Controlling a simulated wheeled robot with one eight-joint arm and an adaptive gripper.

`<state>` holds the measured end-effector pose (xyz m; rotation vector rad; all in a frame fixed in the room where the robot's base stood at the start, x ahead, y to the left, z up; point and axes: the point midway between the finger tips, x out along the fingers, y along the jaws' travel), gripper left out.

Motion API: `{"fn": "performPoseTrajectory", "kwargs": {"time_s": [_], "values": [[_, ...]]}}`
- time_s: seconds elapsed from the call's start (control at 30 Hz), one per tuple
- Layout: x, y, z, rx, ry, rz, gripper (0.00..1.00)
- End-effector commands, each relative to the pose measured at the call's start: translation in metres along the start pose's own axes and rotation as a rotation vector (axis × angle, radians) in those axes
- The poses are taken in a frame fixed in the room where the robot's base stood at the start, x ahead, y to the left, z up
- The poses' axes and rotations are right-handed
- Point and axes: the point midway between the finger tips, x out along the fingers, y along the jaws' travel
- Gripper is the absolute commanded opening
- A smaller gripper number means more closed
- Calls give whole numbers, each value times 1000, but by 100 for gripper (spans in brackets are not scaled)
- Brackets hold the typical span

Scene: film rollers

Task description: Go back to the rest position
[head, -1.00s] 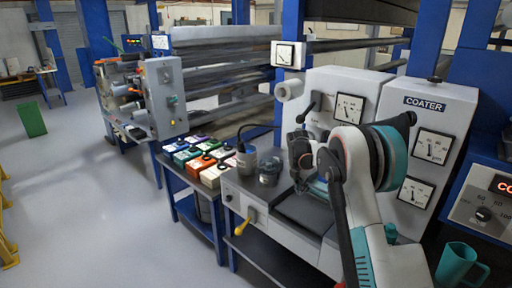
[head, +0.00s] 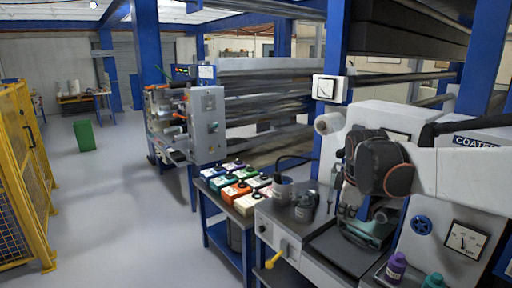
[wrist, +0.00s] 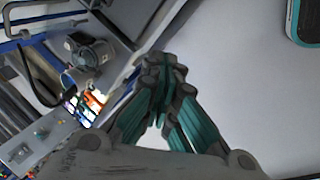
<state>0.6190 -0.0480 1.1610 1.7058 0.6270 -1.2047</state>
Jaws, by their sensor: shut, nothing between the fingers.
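My gripper (wrist: 163,72) shows in the wrist view with its teal fingers drawn together at the tips and nothing between them. In the head view my arm reaches in from the right, in front of the white coater (head: 472,142) and above its worktop. The gripper's exact outline is hard to make out there.
Small coloured boxes (head: 236,188) sit on a side table left of the bench. A purple bottle (head: 396,267) is at lower right. A yellow cage (head: 25,170) stands left; the floor between is clear.

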Motion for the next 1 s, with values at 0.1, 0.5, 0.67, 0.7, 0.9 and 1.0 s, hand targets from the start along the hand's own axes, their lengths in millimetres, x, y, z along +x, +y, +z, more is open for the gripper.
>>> {"fn": "performPoseTrajectory", "kwargs": {"time_s": [0.1, 0.5, 0.67, 0.7, 0.9, 1.0], "values": [[-25, -33, 10, 149, 27, 19, 0], [-71, -147, 44, 671, 140, 51, 0], [-73, -192, 58, 873, 190, 48, 0], [-72, -202, 61, 919, 201, 46, 0], [-68, -234, 71, 1075, 240, 36, 0], [-66, -240, 73, 1107, 248, 33, 0]]}}
